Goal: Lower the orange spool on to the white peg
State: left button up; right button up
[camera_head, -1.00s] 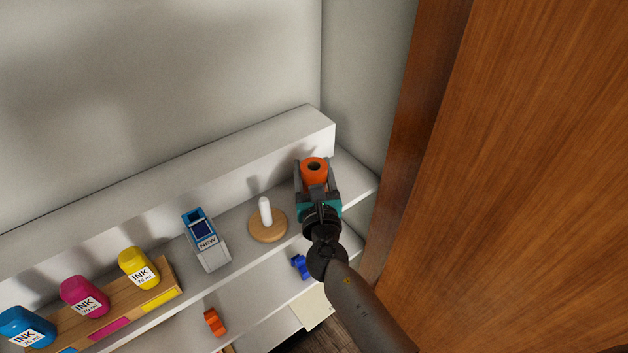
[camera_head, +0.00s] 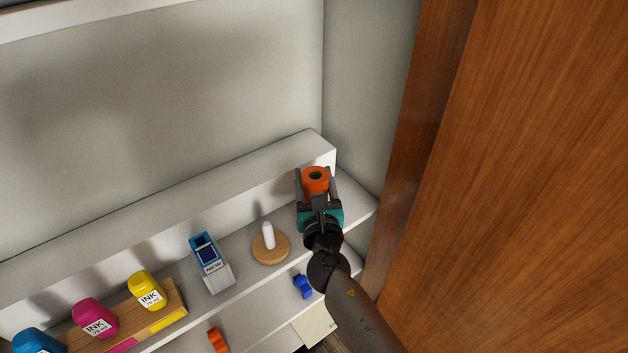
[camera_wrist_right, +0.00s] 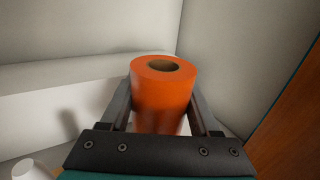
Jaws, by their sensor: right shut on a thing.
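The orange spool (camera_head: 316,181) is upright between the fingers of my right gripper (camera_head: 315,186), which is shut on it. In the right wrist view the spool (camera_wrist_right: 163,95) shows its round brown-lined hole on top, with a finger on each side. The white peg (camera_head: 268,236) stands upright on a round wooden base (camera_head: 271,251) on the shelf, to the left of my right gripper and apart from the spool. A white rounded piece at the lower left of the wrist view (camera_wrist_right: 30,169) looks like the peg's top. My left gripper is not in view.
Yellow (camera_head: 146,290) and magenta (camera_head: 95,318) ink bottles sit on a wooden rack. A raised white ledge (camera_head: 250,175) runs behind; a wooden panel (camera_head: 510,180) is at right.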

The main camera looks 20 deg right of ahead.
notch_tip(320, 180, up, 16)
jog(key=p, duration=1)
jog(key=shift+f, duration=0.25)
jog(key=o, duration=0.8)
grip_shut()
